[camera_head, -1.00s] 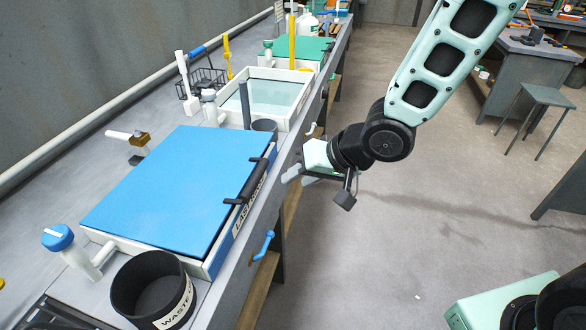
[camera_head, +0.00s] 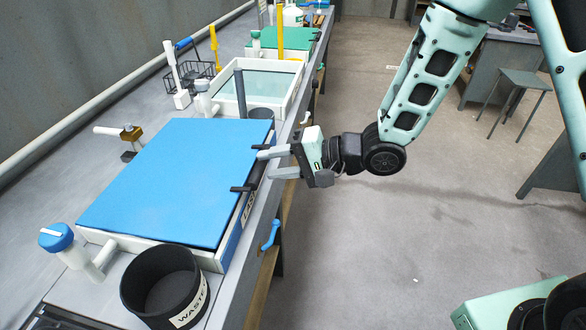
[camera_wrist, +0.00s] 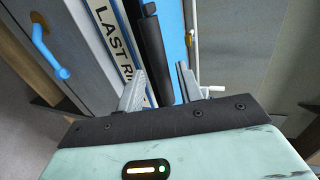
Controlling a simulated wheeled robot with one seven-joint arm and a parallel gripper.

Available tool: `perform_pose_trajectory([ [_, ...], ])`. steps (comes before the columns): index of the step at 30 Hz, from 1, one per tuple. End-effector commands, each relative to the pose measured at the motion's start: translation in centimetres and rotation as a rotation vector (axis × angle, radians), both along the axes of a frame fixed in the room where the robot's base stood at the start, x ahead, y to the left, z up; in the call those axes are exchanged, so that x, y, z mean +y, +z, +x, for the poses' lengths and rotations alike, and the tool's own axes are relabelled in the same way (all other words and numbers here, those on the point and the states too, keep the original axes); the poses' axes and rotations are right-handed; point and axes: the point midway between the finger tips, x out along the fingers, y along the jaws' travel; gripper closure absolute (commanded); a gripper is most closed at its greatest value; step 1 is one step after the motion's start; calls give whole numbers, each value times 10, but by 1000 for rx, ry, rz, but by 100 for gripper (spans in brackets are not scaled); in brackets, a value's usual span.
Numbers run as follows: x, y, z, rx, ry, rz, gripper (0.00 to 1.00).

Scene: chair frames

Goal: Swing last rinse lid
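The blue lid (camera_head: 165,190) lies flat and closed over the basin labelled "LAST R…" at the front. Its dark bar handle (camera_head: 256,172) runs along the right edge on two brackets. My gripper (camera_head: 266,164) is at the right side of the lid, pointing left at the handle, with its two pale fingers apart and empty. In the wrist view the handle (camera_wrist: 150,45) runs lengthwise in the gap between the fingertips (camera_wrist: 160,82). I cannot tell whether the fingertips reach around it.
A black waste bin (camera_head: 160,285) stands before the basin, and a blue-capped tap (camera_head: 60,240) at its left corner. A blue hook-like handle (camera_head: 270,235) juts from the bench front. An open water basin (camera_head: 262,85) lies behind.

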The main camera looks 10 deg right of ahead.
Motion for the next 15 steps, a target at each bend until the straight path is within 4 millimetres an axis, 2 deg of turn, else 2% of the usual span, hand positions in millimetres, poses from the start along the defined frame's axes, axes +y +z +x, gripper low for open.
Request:
perform_pose_trajectory([
  [1,8,-7,2,-2,4,0,64],
  [4,20,-11,6,-2,3,0,64],
  [5,21,-9,7,-2,2,0,66],
  [6,20,-7,7,0,0,0,78],
  [9,19,-6,7,0,0,0,100],
  [15,18,-7,7,0,-1,0,100],
])
